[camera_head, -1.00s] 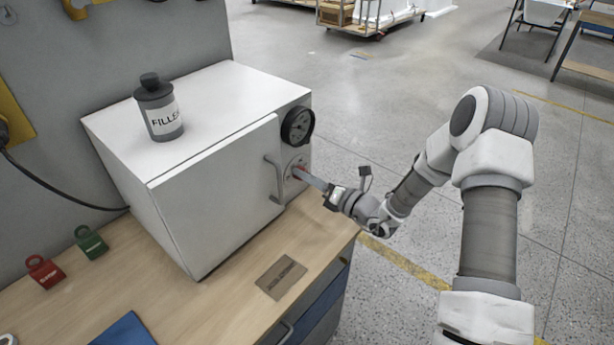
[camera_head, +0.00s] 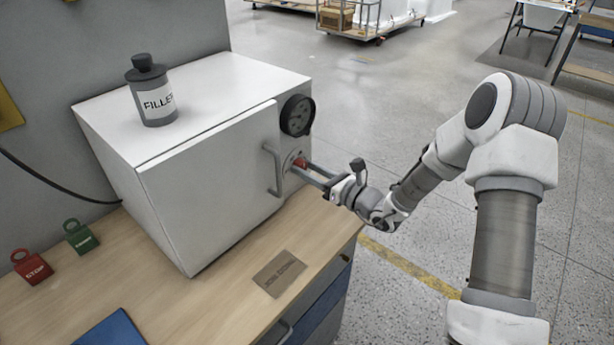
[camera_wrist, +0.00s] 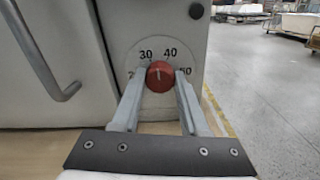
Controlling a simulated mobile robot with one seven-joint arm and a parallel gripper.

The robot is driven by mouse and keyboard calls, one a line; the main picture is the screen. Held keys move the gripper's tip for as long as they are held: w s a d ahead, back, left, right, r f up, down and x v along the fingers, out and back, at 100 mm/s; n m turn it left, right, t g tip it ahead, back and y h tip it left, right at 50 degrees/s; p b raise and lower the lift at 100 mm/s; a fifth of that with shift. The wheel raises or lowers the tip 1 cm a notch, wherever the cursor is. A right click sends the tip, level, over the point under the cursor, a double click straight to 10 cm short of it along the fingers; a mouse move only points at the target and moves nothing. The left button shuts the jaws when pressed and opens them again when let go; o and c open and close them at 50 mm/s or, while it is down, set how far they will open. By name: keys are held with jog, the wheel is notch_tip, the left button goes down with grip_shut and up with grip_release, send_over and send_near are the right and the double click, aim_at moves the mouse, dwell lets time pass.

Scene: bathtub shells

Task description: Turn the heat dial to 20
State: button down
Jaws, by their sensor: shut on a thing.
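The red heat dial (camera_wrist: 159,76) sits on a pale round scale plate (camera_wrist: 137,57) at the right of the white oven's front. The wrist view shows 30 and 40 above it, 50 to the right, and a partly covered number at the left. Its small white mark points roughly up, between 30 and 40. My gripper (camera_wrist: 158,82) has one finger on each side of the dial and is shut on it. In the head view the dial (camera_head: 300,163) shows small and red beyond my gripper (camera_head: 301,168).
The white oven (camera_head: 205,190) has a vertical door handle (camera_head: 273,170) just left of the dial and a black gauge (camera_head: 297,115) above it. A FILLER canister (camera_head: 152,92) stands on top.

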jog(key=n+b, duration=0.4)
jog(key=shift+f+n+b, duration=0.3)
jog(key=shift+n+b, duration=0.1)
jog(key=n+b, duration=0.4)
jog(key=b, duration=0.2)
jog(key=shift+f+n+b, duration=0.1)
jog(key=shift+n+b, duration=0.2)
jog(key=n+b, duration=0.5)
jog(key=b, duration=0.5)
jog(key=shift+s+n, duration=0.1)
jog(key=shift+n, duration=0.2)
jog(key=n+b, duration=0.2)
jog(key=b, duration=0.2)
jog(key=shift+r+b, duration=0.2)
jog(key=shift+b, duration=0.1)
jog(key=shift+r+n, duration=0.1)
jog(key=shift+n, duration=0.2)
jog(key=shift+c, duration=2.1)
grip_release()
